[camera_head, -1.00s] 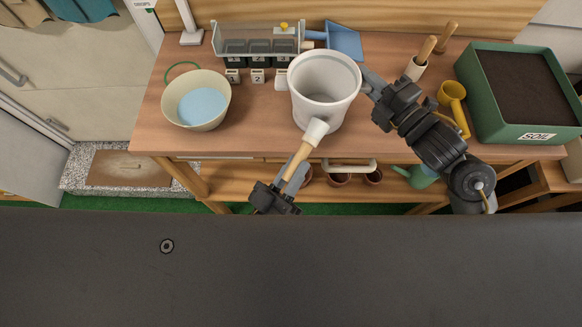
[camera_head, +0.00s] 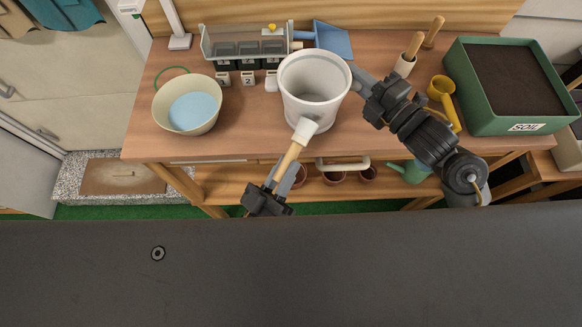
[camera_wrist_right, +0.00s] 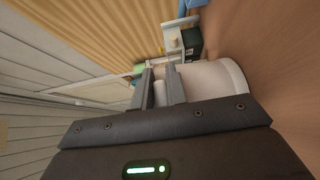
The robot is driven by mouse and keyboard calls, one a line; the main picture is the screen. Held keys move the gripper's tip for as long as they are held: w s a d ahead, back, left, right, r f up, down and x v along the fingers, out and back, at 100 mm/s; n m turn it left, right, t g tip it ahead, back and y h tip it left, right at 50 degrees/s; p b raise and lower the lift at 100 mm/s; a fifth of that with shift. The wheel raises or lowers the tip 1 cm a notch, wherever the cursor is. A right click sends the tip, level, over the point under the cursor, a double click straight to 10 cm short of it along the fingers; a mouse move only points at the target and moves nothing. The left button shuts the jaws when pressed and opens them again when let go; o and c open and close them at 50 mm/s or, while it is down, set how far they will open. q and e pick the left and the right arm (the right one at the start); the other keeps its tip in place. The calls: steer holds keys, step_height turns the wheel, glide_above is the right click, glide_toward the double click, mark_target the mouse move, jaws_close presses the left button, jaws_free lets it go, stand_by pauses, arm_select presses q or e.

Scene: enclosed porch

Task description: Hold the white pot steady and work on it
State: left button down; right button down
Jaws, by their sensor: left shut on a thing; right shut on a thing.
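The white pot (camera_head: 305,112) stands upright at the front middle of the wooden bench. My right gripper (camera_head: 359,80) is shut on the right side of the pot near its rim. My left gripper (camera_head: 283,183) is shut on the wooden handle of a brush-like tool (camera_head: 289,156) in front of the bench. The tool's white head (camera_head: 304,129) is at the pot's front outer wall; I cannot tell whether it touches.
A cream bowl (camera_head: 205,124) with a blue inside is left of the pot. A tray (camera_head: 213,48) with dark cells and a blue dustpan (camera_head: 332,42) are behind.

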arm_select(q)
steer(key=shift+d, duration=1.35)
steer(key=shift+a, duration=0.1)
steer(key=shift+a, duration=1.3)
steer(key=shift+d, duration=0.15)
steer(key=shift+d, duration=1.25)
steer(key=shift+a, duration=0.1)
steer(key=shift+a, duration=1.3)
steer(key=shift+s, duration=0.2)
